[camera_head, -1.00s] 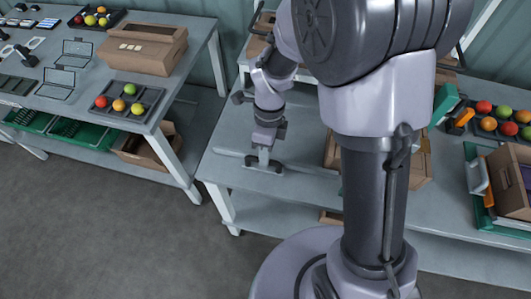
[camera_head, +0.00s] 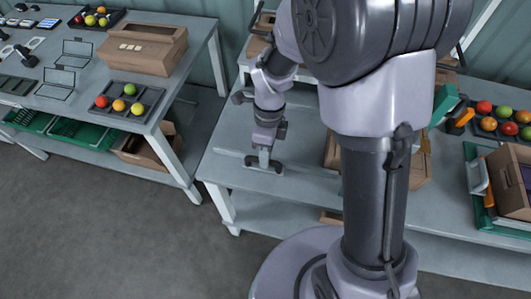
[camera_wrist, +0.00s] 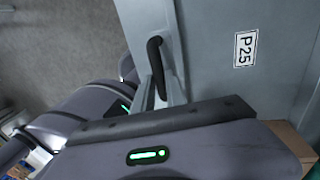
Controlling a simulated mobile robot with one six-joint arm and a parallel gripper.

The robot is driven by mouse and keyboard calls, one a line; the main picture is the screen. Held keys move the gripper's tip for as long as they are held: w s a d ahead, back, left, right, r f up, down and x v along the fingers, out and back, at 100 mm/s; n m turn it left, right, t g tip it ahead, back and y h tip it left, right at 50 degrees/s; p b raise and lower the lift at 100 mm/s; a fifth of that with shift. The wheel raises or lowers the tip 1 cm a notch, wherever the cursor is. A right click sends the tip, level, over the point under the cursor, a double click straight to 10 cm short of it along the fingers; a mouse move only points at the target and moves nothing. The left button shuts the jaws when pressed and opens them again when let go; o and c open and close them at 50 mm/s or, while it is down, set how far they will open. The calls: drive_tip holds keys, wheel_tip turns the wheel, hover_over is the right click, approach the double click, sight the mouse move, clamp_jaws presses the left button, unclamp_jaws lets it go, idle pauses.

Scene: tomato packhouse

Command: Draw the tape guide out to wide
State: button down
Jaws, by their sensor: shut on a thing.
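The tape guide (camera_head: 310,176) shows in the head view as a long thin grey rail along the front part of the middle bench. My gripper (camera_head: 264,164) points down at it and is shut on its dark handle. In the wrist view a black bar handle (camera_wrist: 156,62) stands on the grey rail of the guide, and its lower end runs in behind my gripper's dark edge. The far end of the guide is hidden behind my arm in the head view.
A cardboard box (camera_head: 420,165) stands on the bench to the right, partly behind my arm. The bench top (camera_head: 225,178) left of my gripper is clear. A gap of floor separates the left bench.

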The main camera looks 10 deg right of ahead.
drive_tip(key=s, duration=0.1)
drive_tip(key=s+a, duration=0.1)
drive_tip(key=s, duration=0.1)
drive_tip(key=shift+s+a+b, duration=0.1)
drive_tip(key=shift+s+b, duration=0.05)
drive_tip(key=shift+b, duration=0.15)
drive_tip(key=c, duration=1.8)
unclamp_jaws()
drive_tip(key=o, duration=0.4)
drive_tip(key=shift+s, duration=0.1)
drive_tip(key=shift+o, duration=0.2)
drive_tip(key=shift+r, duration=0.1)
drive_tip(key=w+r+p, duration=0.1)
drive_tip(key=r+p, duration=0.2)
drive_tip(key=r, duration=0.5)
drive_tip(key=w+d+r+p, duration=0.1)
drive_tip(key=r+p, duration=0.3)
drive_tip(key=r, duration=0.5)
drive_tip(key=shift+w, duration=0.7)
drive_tip(key=shift+f, duration=0.1)
